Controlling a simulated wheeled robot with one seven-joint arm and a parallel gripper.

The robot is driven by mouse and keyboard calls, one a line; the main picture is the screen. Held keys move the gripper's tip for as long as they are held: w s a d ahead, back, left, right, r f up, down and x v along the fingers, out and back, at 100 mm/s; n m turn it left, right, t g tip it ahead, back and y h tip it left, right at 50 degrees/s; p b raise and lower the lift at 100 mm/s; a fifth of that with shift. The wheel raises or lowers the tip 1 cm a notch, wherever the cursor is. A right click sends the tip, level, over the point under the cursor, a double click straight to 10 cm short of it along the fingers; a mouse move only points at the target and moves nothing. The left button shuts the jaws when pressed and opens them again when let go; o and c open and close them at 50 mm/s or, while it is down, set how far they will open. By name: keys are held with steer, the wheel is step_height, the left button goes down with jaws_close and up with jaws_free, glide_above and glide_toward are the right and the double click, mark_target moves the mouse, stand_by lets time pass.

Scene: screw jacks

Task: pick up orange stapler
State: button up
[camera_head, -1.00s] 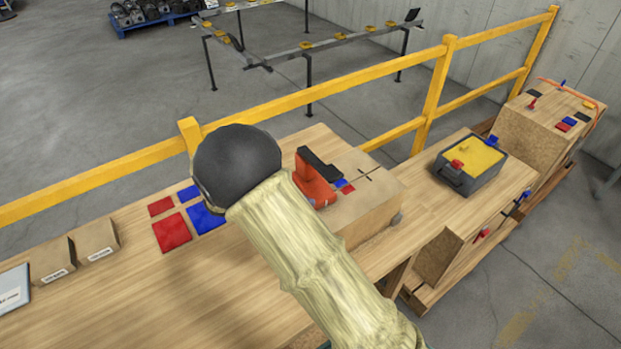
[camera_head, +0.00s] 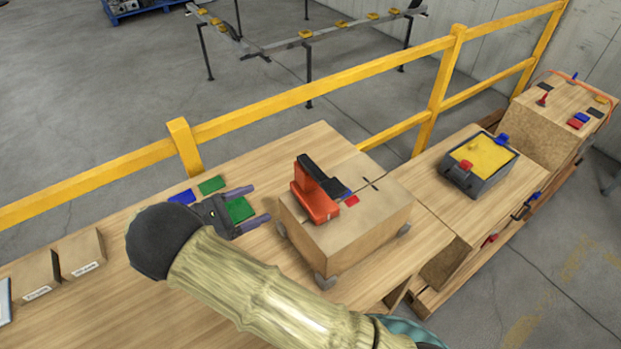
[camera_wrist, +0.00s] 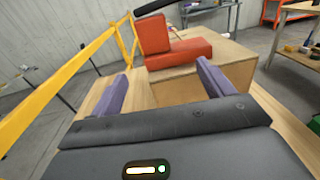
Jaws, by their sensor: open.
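The orange stapler (camera_head: 316,203), with a black upper arm, sits on top of a light brown box (camera_head: 365,230) on the bench. In the wrist view the stapler (camera_wrist: 180,53) is ahead, on the box top, above and beyond the fingertips. My gripper (camera_head: 262,204) is open and empty, low over the bench, to the left of the box. Its two purple fingers (camera_wrist: 165,84) point toward the box side, apart from the stapler. My arm hides part of the bench in the head view.
Green squares (camera_head: 211,185) and a blue square (camera_head: 182,197) lie on the bench by my gripper. A yellow rail (camera_head: 310,105) runs along the back. A grey bin with yellow contents (camera_head: 482,158) stands right. Small brown boxes (camera_head: 80,252) are at left.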

mark_target(299, 181)
steer(key=shift+w+a, duration=0.25)
steer(key=shift+w, duration=0.1)
steer(key=p+x, duration=0.5)
steer(key=x, duration=0.7)
steer(key=shift+a+r, duration=0.1)
steer(key=shift+r, duration=0.1)
steer(key=shift+w+f, duration=0.1)
steer(key=shift+w, duration=0.05)
